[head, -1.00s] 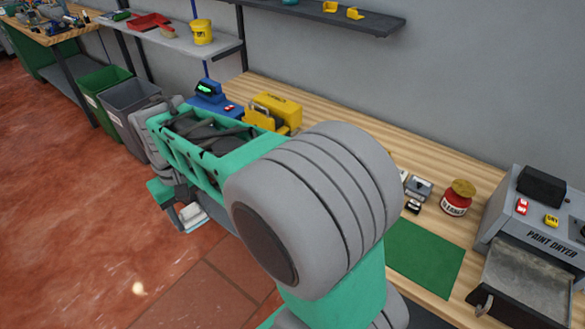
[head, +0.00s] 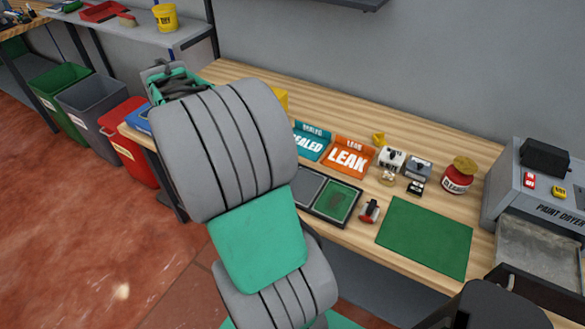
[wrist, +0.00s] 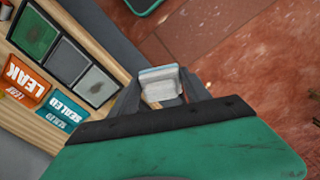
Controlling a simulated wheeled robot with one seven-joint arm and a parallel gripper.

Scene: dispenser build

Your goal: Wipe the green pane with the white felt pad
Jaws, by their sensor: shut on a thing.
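The green pane (head: 335,201) lies in a dark frame on the wooden bench, and a pale smudge shows on it. It also shows at the top left of the wrist view (wrist: 34,36), beside grey panes (wrist: 67,61). My gripper (wrist: 160,88) is shut on the white felt pad (wrist: 158,76), a pale block between the fingers. In the wrist view the pad is over the red floor just off the bench edge, apart from the green pane. In the head view my arm hides the gripper and pad.
A teal SEALED tray (head: 312,141) and an orange LEAK tray (head: 348,157) stand behind the frame. A red-and-black tool (head: 369,211) lies right of it, beside a green mat (head: 424,237). A red jar (head: 457,178) and the paint dryer (head: 545,205) stand further right.

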